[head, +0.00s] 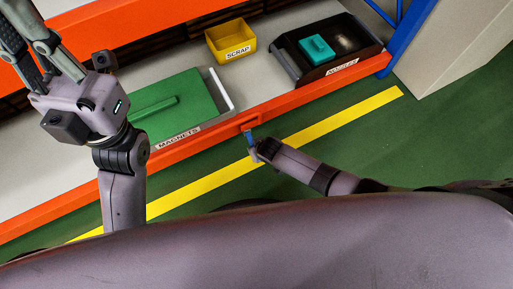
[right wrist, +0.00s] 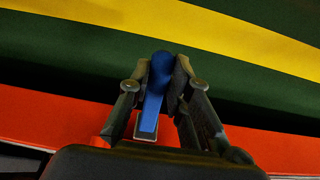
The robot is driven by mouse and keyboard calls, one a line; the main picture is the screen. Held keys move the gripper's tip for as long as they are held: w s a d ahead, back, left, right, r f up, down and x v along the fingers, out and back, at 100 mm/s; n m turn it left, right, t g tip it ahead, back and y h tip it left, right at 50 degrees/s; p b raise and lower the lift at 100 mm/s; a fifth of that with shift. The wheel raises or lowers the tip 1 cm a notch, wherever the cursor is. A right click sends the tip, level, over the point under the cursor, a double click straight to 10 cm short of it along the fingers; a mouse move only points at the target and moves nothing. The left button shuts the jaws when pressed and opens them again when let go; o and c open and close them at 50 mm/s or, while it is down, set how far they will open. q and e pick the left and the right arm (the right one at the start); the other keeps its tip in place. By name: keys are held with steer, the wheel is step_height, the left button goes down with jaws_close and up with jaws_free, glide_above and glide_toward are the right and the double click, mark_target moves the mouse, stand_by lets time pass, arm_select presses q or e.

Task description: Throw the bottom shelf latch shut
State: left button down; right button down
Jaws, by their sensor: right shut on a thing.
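The latch is a blue lever (head: 248,135) at the front of the bottom shelf's orange beam (head: 300,100), by a small orange bracket. In the head view it points down from the beam, toward me. My right gripper (head: 255,149) is shut on the lever. In the right wrist view the blue lever (right wrist: 157,85) sits between the two fingers (right wrist: 160,90), and its lower end meets a pale plate at the orange beam. The fingers hide part of its sides. My left gripper (head: 20,28) is above the shelf at upper left, open and empty, its tips near the picture's edge.
On the shelf are a green-lidded box (head: 200,112) labelled MAGNETS, a yellow SCRAP bin (head: 245,48) and a black tray (head: 290,50) with a teal block (head: 318,50). A blue post (head: 402,40) stands at the right. A yellow line (head: 330,123) crosses the clear green floor.

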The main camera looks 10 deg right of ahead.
steer(key=shift+f+t+y+b, duration=0.3)
steer(key=shift+f+t+b, duration=0.2)
steer(key=shift+f+t, duration=0.25)
steer(key=shift+w+r, duration=0.1)
steer(key=c, duration=1.5)
jaws_free()
steer(key=shift+o, duration=0.2)
steer(key=shift+a+r, duration=0.1)
steer(key=shift+r+t, duration=0.1)
steer(key=shift+t, duration=0.15)
steer(key=v, duration=1.1)
steer(key=shift+r, duration=0.3)
